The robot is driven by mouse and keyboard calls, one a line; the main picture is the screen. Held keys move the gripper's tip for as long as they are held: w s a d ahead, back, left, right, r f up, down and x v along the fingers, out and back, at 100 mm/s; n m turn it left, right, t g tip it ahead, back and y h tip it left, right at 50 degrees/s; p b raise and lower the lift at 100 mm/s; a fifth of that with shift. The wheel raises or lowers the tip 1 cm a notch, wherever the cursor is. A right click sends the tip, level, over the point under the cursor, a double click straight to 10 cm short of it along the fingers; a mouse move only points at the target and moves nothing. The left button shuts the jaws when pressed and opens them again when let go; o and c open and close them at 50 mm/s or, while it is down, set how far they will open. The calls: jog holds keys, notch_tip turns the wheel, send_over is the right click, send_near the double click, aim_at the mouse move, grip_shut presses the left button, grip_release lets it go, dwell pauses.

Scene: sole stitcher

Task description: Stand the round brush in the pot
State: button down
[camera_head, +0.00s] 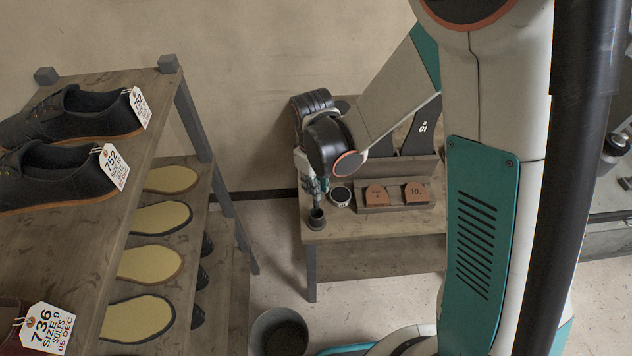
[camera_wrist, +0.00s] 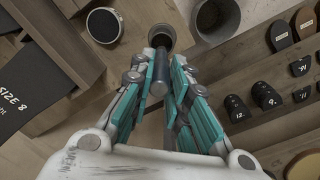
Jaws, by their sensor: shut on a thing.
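The pot (camera_head: 316,222) is a small dark grey cup near the left front corner of the wooden table. It also shows in the wrist view as a dark round rim (camera_wrist: 186,37). My gripper (camera_head: 315,186) is over the pot, shut on the round brush (camera_wrist: 159,84). The brush is a thin dark rod between the teal finger pads and points down at the pot. Its lower end is at or just over the pot's mouth; I cannot tell whether it is inside. The fingers hide part of the brush.
A round tin (camera_head: 341,195) stands close beside the pot. A wooden block holder (camera_head: 395,207) with brown pieces is to its right. A grey bin (camera_head: 262,328) stands on the floor below. A shoe rack (camera_head: 150,100) is at the left.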

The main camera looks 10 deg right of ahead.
jog(key=shift+f+b, duration=2.95)
jog(key=shift+f, duration=0.75)
jog(key=c, duration=1.5)
grip_release()
jog(key=shift+o, duration=0.2)
jog(key=shift+r, duration=0.1)
jog(key=r, duration=1.1)
jog(key=shift+s+a+r, duration=0.1)
jog(key=shift+a+r, duration=0.1)
jog(key=shift+r, duration=0.2)
jog(key=shift+r, duration=0.1)
notch_tip(320, 180, up, 9)
jog(key=p, duration=0.7)
send_over(316, 201)
jog(key=shift+w+a, duration=0.1)
jog(key=shift+w, duration=0.2)
